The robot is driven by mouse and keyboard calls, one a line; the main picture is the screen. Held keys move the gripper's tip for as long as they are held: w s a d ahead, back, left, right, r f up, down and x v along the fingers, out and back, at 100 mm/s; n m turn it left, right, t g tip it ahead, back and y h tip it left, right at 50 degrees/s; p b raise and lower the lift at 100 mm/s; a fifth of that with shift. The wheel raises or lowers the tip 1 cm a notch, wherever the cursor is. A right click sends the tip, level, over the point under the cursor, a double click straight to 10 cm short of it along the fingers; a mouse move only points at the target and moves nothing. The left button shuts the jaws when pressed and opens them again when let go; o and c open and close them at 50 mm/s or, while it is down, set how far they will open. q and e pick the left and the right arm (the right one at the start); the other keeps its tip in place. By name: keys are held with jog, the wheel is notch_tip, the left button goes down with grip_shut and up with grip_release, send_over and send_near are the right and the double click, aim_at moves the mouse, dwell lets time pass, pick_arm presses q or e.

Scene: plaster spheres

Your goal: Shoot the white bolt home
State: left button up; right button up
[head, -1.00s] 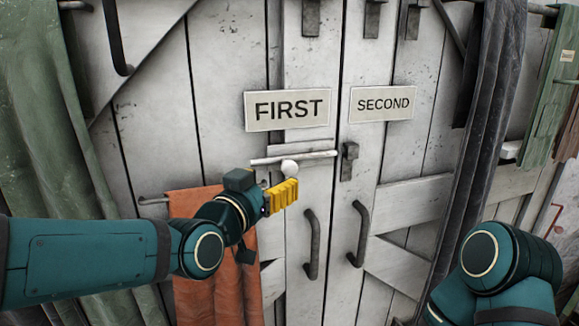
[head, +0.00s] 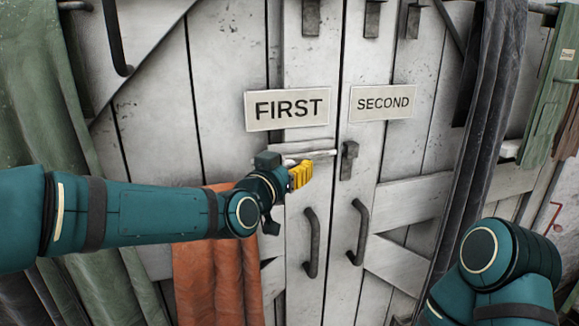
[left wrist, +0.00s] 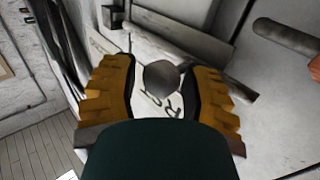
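The white bolt (head: 318,154) is a thin rod lying across the left door under the FIRST sign (head: 287,108). Its right end stops just short of or at the dark catch (head: 349,160) on the right door; I cannot tell whether it enters. My left gripper (head: 301,174), with yellow fingers, is at the bolt and hides its round knob in the head view. In the left wrist view the knob (left wrist: 162,77) sits between the two spread fingers (left wrist: 161,88), with a narrow gap seen on each side. My right gripper is out of view.
A SECOND sign (head: 383,103) is on the right door. Two dark pull handles (head: 311,243) (head: 357,233) stand below the bolt. An orange cloth (head: 212,280) hangs under my left arm. Dark curtain-like cloth (head: 478,130) hangs at right.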

pick_arm(q)
grip_shut()
jog(key=w+d, duration=0.2)
jog(key=d, duration=0.4)
jog(key=shift+p, duration=0.35)
jog(key=shift+s+r, duration=0.1)
jog(key=shift+o, duration=1.8)
grip_release()
jog(key=shift+d, duration=0.1)
jog(key=shift+o, duration=0.8)
jog(key=shift+d, duration=0.15)
jog(key=shift+a, duration=0.2)
